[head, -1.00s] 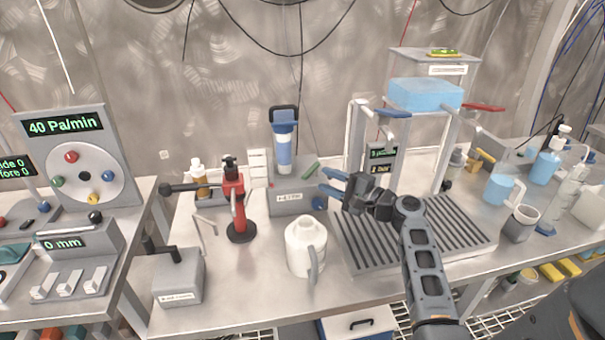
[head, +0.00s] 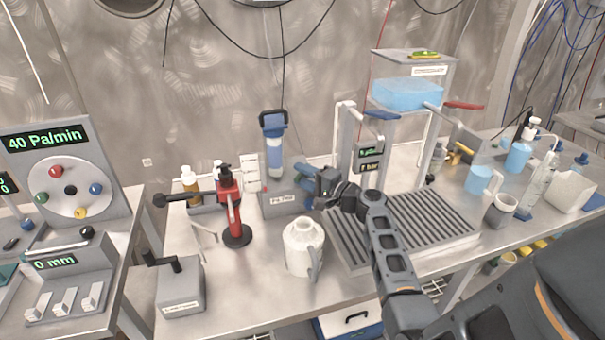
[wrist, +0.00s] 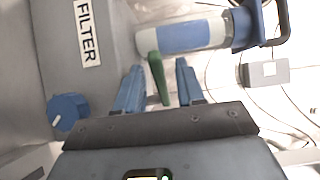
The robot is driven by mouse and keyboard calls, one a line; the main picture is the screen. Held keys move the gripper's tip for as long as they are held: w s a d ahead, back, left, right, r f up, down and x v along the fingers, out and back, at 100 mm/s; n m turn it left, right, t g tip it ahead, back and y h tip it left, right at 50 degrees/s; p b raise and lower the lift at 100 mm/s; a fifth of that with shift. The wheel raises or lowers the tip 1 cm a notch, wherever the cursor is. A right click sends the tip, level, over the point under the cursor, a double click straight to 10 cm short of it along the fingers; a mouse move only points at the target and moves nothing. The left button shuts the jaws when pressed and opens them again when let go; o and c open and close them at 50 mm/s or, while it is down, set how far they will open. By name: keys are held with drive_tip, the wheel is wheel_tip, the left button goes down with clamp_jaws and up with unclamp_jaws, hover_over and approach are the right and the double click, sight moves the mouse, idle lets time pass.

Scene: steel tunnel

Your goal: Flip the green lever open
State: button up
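The green lever (wrist: 158,78) is a slim bar beside the grey filter box in the wrist view. The box, labelled FILTER (wrist: 75,50), also shows in the head view (head: 277,203), with a clear, blue-capped filter cartridge (head: 272,145) above it. My gripper (wrist: 160,66) has its two blue fingers on either side of the lever. They are open, with a gap visible on both sides of it. In the head view my gripper (head: 303,172) is at the box's right side and hides the lever. A blue knob (wrist: 68,112) sits on the box.
A white jug (head: 303,250) stands in front of the box, and a red-bodied lever device (head: 232,205) stands left. A ribbed grey tray (head: 430,228) lies under my arm, below the stand with the blue water tank (head: 408,95).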

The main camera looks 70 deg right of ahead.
drive_tip(key=shift+w, duration=0.25)
clamp_jaws()
idle(0.5)
